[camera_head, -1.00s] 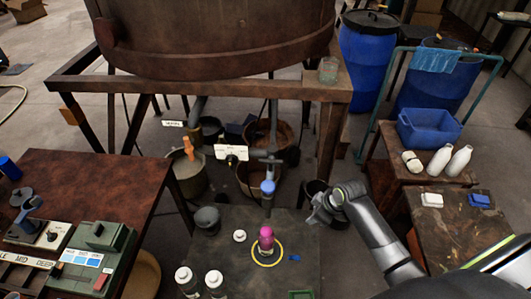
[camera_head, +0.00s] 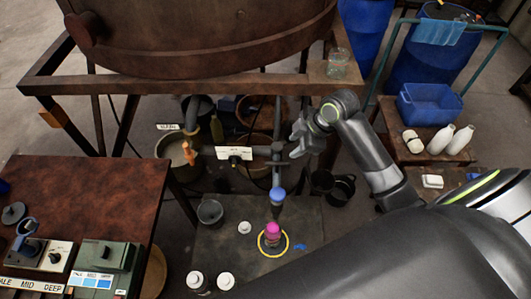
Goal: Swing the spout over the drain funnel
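A pipe with a horizontal arm (camera_head: 262,151) and a downward spout ending in a blue tip (camera_head: 277,194) hangs below the large brown vat (camera_head: 200,35). The blue tip is above a pink-topped bottle (camera_head: 272,229) standing inside a yellow ring on the low dark table. Dark round vessels (camera_head: 340,190) stand right of that table; I cannot tell for sure which is the drain funnel. My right gripper (camera_head: 292,143) is just right of the pipe's horizontal arm, its fingers apart and apparently empty. I cannot tell whether it touches the pipe. My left gripper is out of view.
A grey cup (camera_head: 210,211) and white-capped bottles (camera_head: 226,281) stand on the low table. The vat's frame beam (camera_head: 160,85) runs above the spout. A brown table (camera_head: 85,200) with a control box is at left. A blue bin (camera_head: 430,103) stands at right.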

